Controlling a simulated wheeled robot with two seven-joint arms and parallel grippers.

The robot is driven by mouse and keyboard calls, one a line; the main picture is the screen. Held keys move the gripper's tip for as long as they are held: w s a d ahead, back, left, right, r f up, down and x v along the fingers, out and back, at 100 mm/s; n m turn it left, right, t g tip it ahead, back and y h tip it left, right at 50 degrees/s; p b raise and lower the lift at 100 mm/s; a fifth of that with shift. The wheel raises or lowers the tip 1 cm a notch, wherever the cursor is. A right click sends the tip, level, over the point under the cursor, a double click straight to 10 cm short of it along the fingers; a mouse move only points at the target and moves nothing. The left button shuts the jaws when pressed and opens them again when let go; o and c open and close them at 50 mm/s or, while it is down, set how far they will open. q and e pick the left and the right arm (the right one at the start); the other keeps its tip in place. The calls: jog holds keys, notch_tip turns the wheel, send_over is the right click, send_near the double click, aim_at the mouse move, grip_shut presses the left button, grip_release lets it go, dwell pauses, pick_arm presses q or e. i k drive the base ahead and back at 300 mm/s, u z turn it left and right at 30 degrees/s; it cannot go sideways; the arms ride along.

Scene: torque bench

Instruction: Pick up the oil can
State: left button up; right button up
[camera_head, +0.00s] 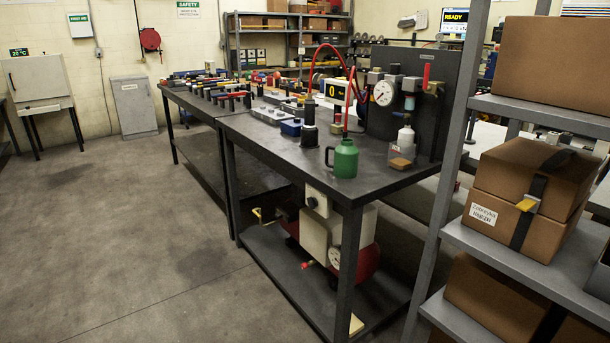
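The oil can (345,160) is green, with a handle on its left side and a thin red spout pointing up. It stands upright near the front right corner of the dark workbench (290,152). Neither of my grippers shows in the head view, and nothing is holding the can.
A dark cylindrical tool (310,125) stands just behind the can. A white bottle in a clear holder (403,150) is to its right. A grey shelf (490,240) with cardboard boxes (535,175) stands at the right. The floor (130,250) at the left is clear.

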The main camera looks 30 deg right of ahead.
aim_at(346, 161)
jog(key=u, duration=1.35)
jog(key=i, duration=0.3)
jog(key=z, duration=1.1)
jog(key=i, duration=2.1)
jog(key=z, duration=1)
